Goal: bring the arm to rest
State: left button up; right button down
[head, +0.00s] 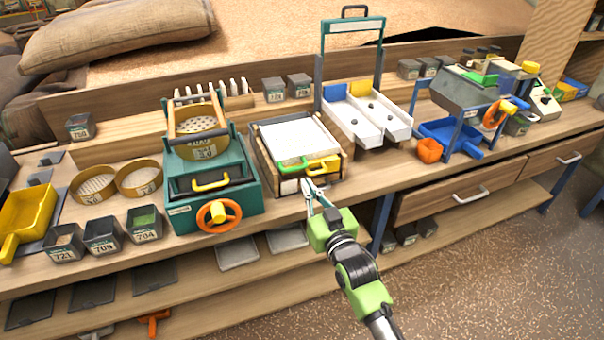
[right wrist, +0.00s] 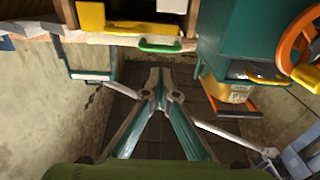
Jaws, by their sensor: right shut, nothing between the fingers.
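My right arm reaches in from the bottom of the head view, green and dark grey. Its gripper (head: 309,186) is at the bench's front edge, just in front of the wooden box with a white top. In the right wrist view the gripper's two fingers (right wrist: 159,72) meet at their tips with nothing between them. The gripper is shut and empty. The green handle (right wrist: 160,46) of the box shows just beyond the tips; I cannot tell whether they touch anything. My left gripper is not in view.
The bench (head: 290,205) holds a teal machine with an orange handwheel (head: 219,216), a white two-channel tray (head: 368,118) and a blue-framed machine (head: 462,92). Small labelled bins (head: 104,235) stand at the left. A drawer handle (head: 470,195) juts out at the right. The floor (head: 480,280) at the right is clear.

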jog(key=s+d+f+g+h, duration=0.1)
jog(key=s+d+f+g, duration=0.2)
jog(key=s+f, duration=0.75)
jog(key=s+d+f+g+h, duration=0.1)
jog(key=s+d+f+g, duration=0.25)
jog(key=f, duration=1.35)
jog(key=s+d+f+g+h, duration=0.1)
jog(key=s+d+f+g, duration=0.15)
jog(key=s+f, duration=0.85)
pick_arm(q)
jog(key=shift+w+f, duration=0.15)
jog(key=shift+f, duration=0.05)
pick_arm(e)
jog(key=s+d+f+g+h, duration=0.1)
jog(key=s+d+f+g, duration=0.1)
jog(key=s+f, duration=0.4)
jog(key=s+d+f+g, duration=0.3)
jog(key=s+f, duration=0.4)
jog(key=s, duration=0.9)
jog(key=s+d+f+m+g+h, duration=0.1)
jog(key=s+d+f+g, duration=0.1)
jog(key=s+d+f, duration=0.2)
jog(key=s+f, duration=0.3)
jog(key=s, duration=0.5)
jog(key=shift+d+h, duration=0.3)
jog(key=c, duration=2.8)
grip_release()
jog(key=shift+w, duration=0.1)
